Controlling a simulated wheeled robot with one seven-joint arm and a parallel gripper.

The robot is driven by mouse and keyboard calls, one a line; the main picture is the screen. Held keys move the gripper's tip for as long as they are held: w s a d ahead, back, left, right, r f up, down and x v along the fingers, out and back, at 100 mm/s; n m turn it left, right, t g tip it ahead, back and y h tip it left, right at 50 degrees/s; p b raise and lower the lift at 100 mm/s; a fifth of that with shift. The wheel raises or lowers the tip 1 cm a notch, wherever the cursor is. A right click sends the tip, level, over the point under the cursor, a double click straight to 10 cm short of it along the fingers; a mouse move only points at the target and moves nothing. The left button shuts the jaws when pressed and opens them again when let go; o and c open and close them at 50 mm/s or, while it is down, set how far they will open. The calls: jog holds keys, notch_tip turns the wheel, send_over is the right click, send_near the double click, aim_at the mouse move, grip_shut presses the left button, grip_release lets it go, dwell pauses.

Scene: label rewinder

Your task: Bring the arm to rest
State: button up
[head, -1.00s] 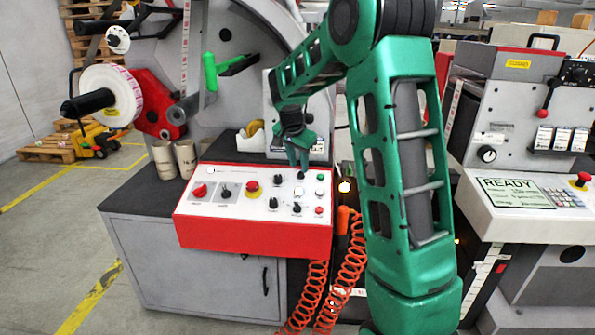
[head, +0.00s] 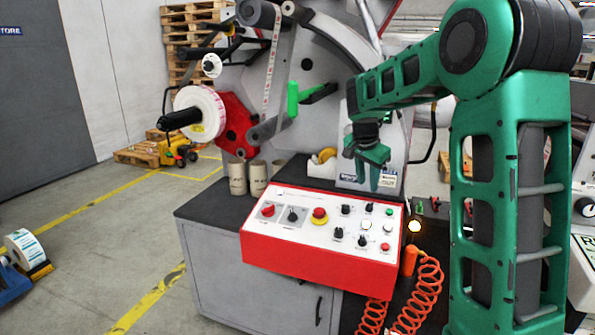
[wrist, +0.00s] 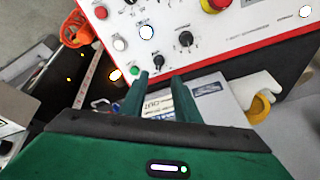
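My gripper (head: 374,187) is green and points down just behind the far right part of the red and white control panel (head: 262,250) in the head view. In the wrist view my gripper (wrist: 160,80) shows two green fingers with a clear gap between them and nothing held. The control panel (wrist: 262,36) fills the upper part of the wrist view, with its knobs and buttons beyond the fingertips. The fingers look apart from the panel. My arm is bent, with its elbow high at the right of the head view.
The rewinder's white roll (head: 200,112) is at left. Orange coiled hoses (head: 428,290) hang at the panel's right. The floor at left is mostly open.

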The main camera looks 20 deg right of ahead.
jog(key=shift+s, duration=0.1)
jog(key=s+a+f+n+g+y, duration=0.1)
jog(key=s+a+f+n, duration=0.1)
jog(key=s, duration=1.1)
jog(key=s+a+f+n+g+y, duration=0.1)
jog(key=s+a+f+n, duration=0.1)
jog(key=s, duration=1.2)
jog(key=s+a+f+n+g+y, duration=0.1)
jog(key=s+a+n, duration=0.1)
jog(key=s, duration=1.2)
jog(key=shift+s+a+f+n+y, duration=0.2)
jog(key=shift+f+n+y, duration=0.2)
jog(key=shift+n, duration=0.4)
jog(key=shift+w+f, duration=0.25)
jog(key=shift+w, duration=0.4)
jog(key=shift+o, duration=0.3)
